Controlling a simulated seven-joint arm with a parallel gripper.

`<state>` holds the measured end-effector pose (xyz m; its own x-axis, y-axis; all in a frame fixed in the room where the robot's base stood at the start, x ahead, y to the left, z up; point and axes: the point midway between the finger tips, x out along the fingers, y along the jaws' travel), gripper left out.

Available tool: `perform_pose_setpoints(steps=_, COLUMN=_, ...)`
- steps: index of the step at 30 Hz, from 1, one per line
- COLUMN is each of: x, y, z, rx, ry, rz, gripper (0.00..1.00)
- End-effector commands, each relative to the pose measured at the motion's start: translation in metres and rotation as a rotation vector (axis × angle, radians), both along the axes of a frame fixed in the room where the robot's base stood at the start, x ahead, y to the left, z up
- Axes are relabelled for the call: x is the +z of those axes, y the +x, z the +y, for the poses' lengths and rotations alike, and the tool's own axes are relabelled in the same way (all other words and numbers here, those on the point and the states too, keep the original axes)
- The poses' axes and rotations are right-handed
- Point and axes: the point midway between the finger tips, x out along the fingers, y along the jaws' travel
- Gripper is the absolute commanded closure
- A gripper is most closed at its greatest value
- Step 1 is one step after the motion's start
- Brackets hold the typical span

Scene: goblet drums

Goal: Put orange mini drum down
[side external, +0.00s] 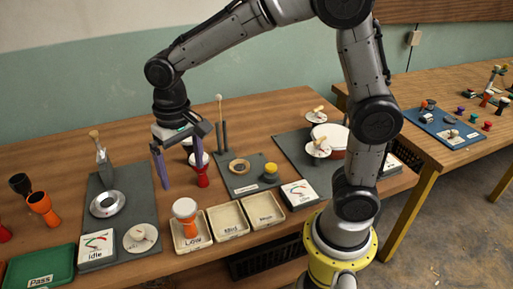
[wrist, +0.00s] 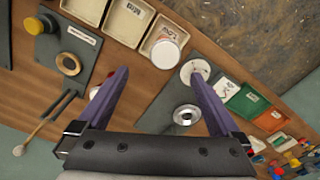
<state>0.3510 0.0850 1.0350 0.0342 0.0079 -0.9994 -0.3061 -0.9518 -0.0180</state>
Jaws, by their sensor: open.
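An orange mini drum with a white head (side external: 185,209) stands upright in the Low tray (side external: 180,246). From above, its round white head shows in the wrist view (wrist: 165,52). My gripper (side external: 181,174) is open and empty, with its purple fingers pointing down, above and behind the Low tray and apart from the drum. In the wrist view, the open fingers (wrist: 160,78) have nothing between them. Another orange goblet drum (side external: 42,207), with a dark opening, stands at the far left of the table.
Mid (side external: 228,234) and High (side external: 263,220) trays sit right of the Low tray and look empty. A red drum with a white head (side external: 202,178) stands close to my right finger. A grey mat (side external: 122,181) with a metal ring and the green Pass tray (side external: 40,268) lie left.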

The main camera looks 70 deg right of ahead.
Motion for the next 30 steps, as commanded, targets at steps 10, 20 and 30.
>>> perform_pose_setpoints(steps=10, x=0.064, y=-0.108, z=-0.061, rx=0.167, ry=-0.007, rz=-0.270, gripper=0.00)
perform_pose_setpoints(steps=20, x=0.059, y=-0.181, z=-0.084, rx=0.289, ry=-0.080, rz=-0.442, gripper=0.00)
perform_pose_setpoints(steps=30, x=0.057, y=-0.187, z=-0.085, rx=0.302, ry=-0.090, rz=-0.455, gripper=0.00)
